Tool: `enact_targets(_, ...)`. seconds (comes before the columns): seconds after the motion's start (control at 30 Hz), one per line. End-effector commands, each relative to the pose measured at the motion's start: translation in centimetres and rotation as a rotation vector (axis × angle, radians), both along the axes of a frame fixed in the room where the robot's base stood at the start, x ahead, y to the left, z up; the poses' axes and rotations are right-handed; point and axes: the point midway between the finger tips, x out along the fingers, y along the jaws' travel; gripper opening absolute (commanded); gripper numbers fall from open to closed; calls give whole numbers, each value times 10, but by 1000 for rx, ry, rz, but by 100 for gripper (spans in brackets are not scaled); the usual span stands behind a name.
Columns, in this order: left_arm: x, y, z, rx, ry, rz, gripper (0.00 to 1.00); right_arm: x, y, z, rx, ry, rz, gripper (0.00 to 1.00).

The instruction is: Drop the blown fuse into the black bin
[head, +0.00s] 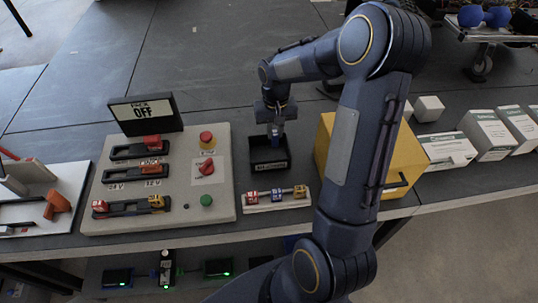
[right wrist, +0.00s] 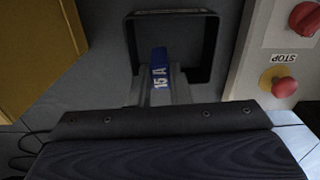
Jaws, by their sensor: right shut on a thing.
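My right gripper (head: 276,125) is shut on a blue fuse marked 15 A, which also shows in the right wrist view (right wrist: 159,70). The fuse (head: 275,141) points down over the small black bin (head: 268,168). In the right wrist view the bin's rim (right wrist: 207,48) frames the fuse, and the part of the bin interior that shows looks empty. I cannot tell the exact height of the fuse above the bin floor. My left gripper is not in view.
Left of the bin stands a grey panel (head: 222,205) with fuse holders, a red stop button (head: 207,138) and a "PACK OFF" sign (head: 145,112). A white rack (head: 262,208) with several coloured fuses lies in front. A yellow box (head: 325,140) stands close on the right.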

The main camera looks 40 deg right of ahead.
Motion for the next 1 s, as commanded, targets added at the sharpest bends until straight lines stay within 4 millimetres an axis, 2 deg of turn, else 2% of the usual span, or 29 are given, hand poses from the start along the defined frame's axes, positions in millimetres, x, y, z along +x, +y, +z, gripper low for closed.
enact_targets(0.03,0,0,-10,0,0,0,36,0,0,-12,0,1,0,0)
enact_targets(0.2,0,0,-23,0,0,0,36,0,0,-30,0,0,-1,0)
enact_targets(0.57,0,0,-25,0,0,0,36,0,0,-33,0,-1,-1,0)
enact_targets(0.6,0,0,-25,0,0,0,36,0,0,-33,0,-1,-1,21)
enact_targets(0.77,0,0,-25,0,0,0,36,0,0,-33,0,-1,-1,42)
enact_targets(1.0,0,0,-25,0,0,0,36,0,0,-33,0,-1,-1,43)
